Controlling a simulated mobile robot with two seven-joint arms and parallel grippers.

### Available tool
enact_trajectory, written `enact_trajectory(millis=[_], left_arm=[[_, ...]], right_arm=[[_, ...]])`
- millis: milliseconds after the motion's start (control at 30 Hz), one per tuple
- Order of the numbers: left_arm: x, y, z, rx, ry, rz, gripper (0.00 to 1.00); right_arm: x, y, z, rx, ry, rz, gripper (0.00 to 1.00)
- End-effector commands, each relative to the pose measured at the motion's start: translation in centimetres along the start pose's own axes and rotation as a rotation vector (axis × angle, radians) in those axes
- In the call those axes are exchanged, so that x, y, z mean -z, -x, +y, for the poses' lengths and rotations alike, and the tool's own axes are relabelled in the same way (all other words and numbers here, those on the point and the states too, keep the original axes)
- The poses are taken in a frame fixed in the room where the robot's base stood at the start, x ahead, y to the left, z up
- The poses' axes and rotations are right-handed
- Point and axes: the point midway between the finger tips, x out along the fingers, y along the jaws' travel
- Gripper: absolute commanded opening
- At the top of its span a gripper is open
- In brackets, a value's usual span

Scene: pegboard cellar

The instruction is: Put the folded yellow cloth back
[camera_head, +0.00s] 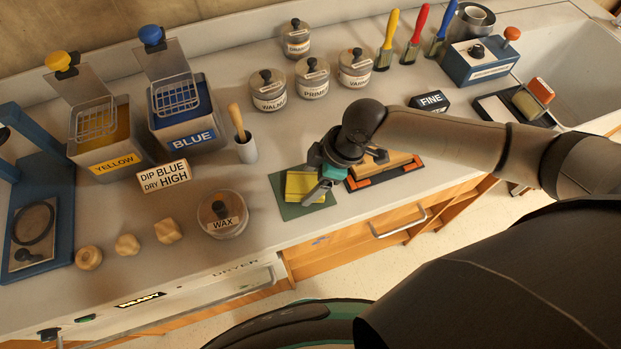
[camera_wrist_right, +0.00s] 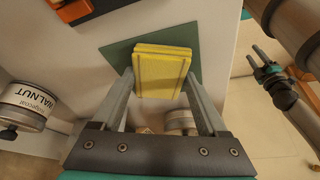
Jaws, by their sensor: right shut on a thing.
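The folded yellow cloth (camera_head: 303,186) is over the green mat (camera_head: 290,210) near the counter's front edge. I cannot tell whether it touches the mat. My right gripper (camera_head: 326,183) comes down from above right and is shut on the cloth. In the right wrist view the cloth (camera_wrist_right: 162,72) sits between the two fingertips, with the green mat (camera_wrist_right: 208,55) behind it. My left gripper is outside the head view.
A wooden block on an orange-cornered dark tray (camera_head: 385,176) stands close right of the mat. The wax jar (camera_head: 222,213) is to the left. Blue (camera_head: 188,120) and yellow (camera_head: 105,150) dip tanks stand farther left. Counter between wax jar and mat is clear.

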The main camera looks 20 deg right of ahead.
Motion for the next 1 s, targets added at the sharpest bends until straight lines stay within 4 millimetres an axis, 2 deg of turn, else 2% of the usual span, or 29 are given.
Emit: enact_trajectory(millis=[133, 167, 367, 600, 700, 867, 1000], left_arm=[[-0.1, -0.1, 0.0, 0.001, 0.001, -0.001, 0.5], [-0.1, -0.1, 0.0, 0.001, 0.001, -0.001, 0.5], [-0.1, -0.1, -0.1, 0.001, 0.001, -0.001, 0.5], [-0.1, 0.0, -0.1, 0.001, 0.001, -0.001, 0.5], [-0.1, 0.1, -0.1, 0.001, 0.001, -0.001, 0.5], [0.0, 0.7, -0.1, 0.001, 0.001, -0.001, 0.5], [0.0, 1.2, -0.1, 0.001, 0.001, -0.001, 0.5]], right_arm=[[-0.1, -0.3, 0.0, 0.0, -0.001, 0.0, 0.32], [-0.1, -0.3, 0.0, 0.0, -0.001, 0.0, 0.78], [-0.1, -0.2, 0.0, 0.0, -0.001, 0.0, 1.0], [-0.1, -0.1, 0.0, -0.001, 0.0, 0.0, 1.0], [0.0, 0.5, 0.1, -0.002, 0.0, 0.0, 1.0], [0.0, 3.2, 0.1, -0.003, 0.0, -0.001, 1.0], [0.0, 6.4, 0.1, -0.005, 0.001, -0.002, 1.0]])
